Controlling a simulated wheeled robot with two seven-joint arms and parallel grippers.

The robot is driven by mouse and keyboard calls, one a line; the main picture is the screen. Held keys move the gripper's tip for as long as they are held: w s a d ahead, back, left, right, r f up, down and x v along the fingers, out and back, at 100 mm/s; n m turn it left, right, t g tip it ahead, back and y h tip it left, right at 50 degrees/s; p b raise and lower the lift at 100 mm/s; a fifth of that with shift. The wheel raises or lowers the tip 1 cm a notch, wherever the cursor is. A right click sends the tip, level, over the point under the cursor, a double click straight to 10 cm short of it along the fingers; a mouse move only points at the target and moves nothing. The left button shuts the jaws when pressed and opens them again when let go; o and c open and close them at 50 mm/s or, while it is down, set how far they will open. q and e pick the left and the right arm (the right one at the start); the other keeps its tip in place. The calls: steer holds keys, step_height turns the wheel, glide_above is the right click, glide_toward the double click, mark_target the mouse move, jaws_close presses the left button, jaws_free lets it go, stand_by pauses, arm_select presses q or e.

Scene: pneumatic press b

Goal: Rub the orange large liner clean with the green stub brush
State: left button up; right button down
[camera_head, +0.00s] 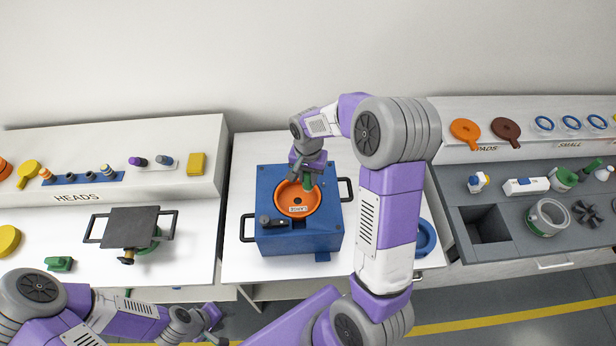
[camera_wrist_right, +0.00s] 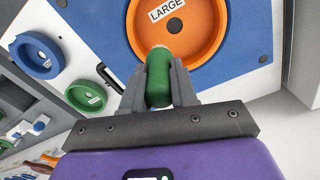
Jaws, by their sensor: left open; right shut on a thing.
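The orange large liner (camera_head: 312,207) is a round shallow dish set in the top of a blue press block (camera_head: 269,181); its label reads LARGE in the right wrist view (camera_wrist_right: 205,42). My right gripper (camera_head: 308,178) is shut on the green stub brush (camera_wrist_right: 158,82), a short rounded green piece. The brush is over the liner's rim area; I cannot tell whether it touches the liner. My left gripper (camera_head: 213,327) is open and empty, low at the front left, away from the block.
A blue ring (camera_head: 426,238) lies right of the block, partly behind my right arm; a green ring (camera_wrist_right: 86,96) lies near it. A dark plate with handles (camera_head: 130,228) stands on the left table. The right counter holds a square opening (camera_head: 489,225) and several tools.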

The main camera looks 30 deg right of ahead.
steer(key=shift+r+p, duration=0.8)
steer(key=shift+r, duration=0.6)
steer(key=shift+f, duration=0.1)
